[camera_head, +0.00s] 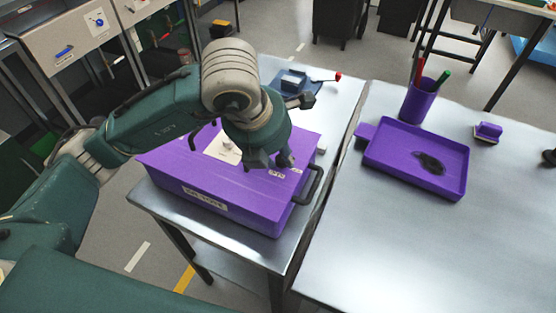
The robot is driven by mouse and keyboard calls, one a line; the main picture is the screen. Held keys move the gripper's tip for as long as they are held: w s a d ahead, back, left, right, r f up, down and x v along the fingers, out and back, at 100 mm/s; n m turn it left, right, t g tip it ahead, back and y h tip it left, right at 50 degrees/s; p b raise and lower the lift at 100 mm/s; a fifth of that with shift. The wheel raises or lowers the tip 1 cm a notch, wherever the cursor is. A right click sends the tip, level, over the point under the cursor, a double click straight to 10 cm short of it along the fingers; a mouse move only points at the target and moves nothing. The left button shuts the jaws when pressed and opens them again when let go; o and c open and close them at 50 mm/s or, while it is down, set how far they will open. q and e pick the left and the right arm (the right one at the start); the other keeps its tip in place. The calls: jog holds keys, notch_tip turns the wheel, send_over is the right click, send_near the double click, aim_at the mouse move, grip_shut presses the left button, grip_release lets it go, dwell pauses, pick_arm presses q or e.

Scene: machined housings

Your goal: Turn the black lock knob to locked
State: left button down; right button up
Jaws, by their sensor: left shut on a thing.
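A purple box (240,212) with a black side handle (308,184) and a label on its front lies on the metal table. A pale plate with a small white knob (227,143) is on its top. My left gripper (272,160) reaches down to the right part of the box top, beside small pale labels (277,173). Its fingers are close together around the place of the black lock knob. The knob itself is hidden by the fingers, so its turn position cannot be read. My right gripper is not in view.
On the right table are a purple tray (385,159) with a dark patch, a purple cup (418,103) with pens, and a small purple block (488,131). The right table's front is clear.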

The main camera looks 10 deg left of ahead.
pick_arm(q)
jog(key=shift+d+n+y+b, duration=0.1)
jog(key=shift+n+y+b, duration=0.3)
jog(key=shift+n+b, duration=0.45)
jog(key=shift+n, duration=0.25)
jog(key=c, duration=1.8)
grip_release()
jog(key=shift+o, duration=0.2)
jog(key=shift+s+r, duration=0.1)
jog(key=shift+r, duration=0.1)
jog(key=d+v, duration=0.1)
jog(key=v, duration=1)
jog(key=shift+s+a+r, duration=0.25)
jog(key=shift+a, duration=0.25)
